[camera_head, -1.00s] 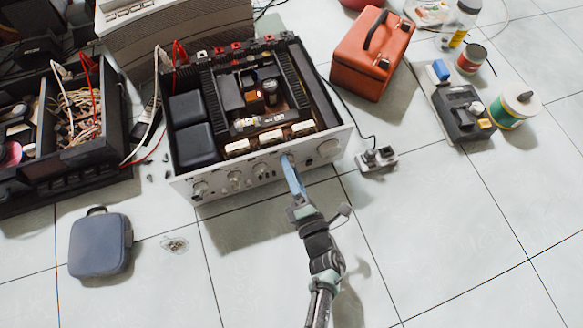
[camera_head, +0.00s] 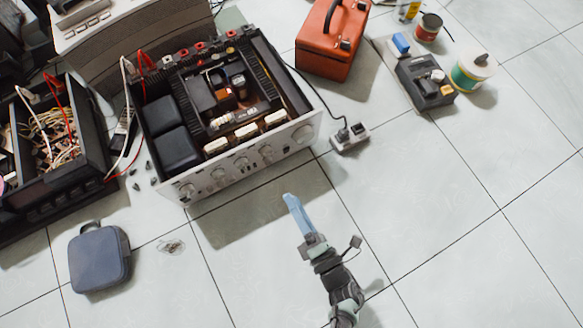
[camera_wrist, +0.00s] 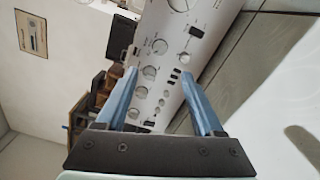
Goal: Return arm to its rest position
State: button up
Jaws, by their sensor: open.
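My gripper (camera_head: 290,200) has blue fingers and hangs over the bare tiles in front of the open hifi amplifier (camera_head: 255,158), apart from its silver front panel. In the wrist view the two fingers (camera_wrist: 158,75) stand apart with nothing held between them. The amplifier's knobbed front panel (camera_wrist: 190,48) shows beyond and between the fingers, tilted in that view. My arm reaches in from the bottom of the head view.
A grey case (camera_head: 98,258) lies at lower left. A second open unit (camera_head: 60,165) stands at left. An orange toolbox (camera_head: 330,40), a power socket (camera_head: 350,137) and a black device (camera_head: 425,82) lie at upper right. The tiles at lower right are clear.

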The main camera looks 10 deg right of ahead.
dwell(0.5)
